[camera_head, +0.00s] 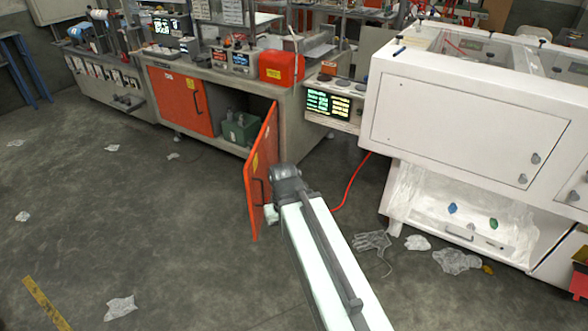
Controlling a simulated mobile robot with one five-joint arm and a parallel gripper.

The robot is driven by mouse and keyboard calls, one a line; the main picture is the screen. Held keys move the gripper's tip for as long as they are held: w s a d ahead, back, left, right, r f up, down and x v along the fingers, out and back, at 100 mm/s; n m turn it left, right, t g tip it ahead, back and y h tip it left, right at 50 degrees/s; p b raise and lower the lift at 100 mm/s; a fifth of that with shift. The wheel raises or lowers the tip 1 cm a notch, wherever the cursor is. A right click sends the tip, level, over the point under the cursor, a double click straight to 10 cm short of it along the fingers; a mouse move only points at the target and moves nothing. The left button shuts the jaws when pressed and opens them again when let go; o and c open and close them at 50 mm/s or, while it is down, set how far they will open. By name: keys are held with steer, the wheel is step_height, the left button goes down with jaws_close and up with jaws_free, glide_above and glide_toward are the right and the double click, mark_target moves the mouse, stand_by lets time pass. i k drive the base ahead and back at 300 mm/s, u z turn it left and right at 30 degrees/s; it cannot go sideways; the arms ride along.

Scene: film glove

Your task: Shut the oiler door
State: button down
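The orange oiler door (259,165) stands wide open, swung out from the grey bench cabinet. Its free edge points toward me. My arm reaches up from the bottom, and my gripper (271,212) is low at the right side of the door, close to the handle. The wrist hides most of the gripper, so I cannot tell whether it touches the door or how its fingers are set.
A shut orange door (181,100) is left of the opening. A white machine (466,120) stands at right, with a red hose (352,182) on the floor before it. Crumpled clear film (457,261) lies about. The floor at left is mostly free.

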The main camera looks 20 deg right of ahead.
mark_target(265, 152)
steer(key=z, duration=0.2)
steer(key=i, duration=1)
steer(key=u, duration=0.05)
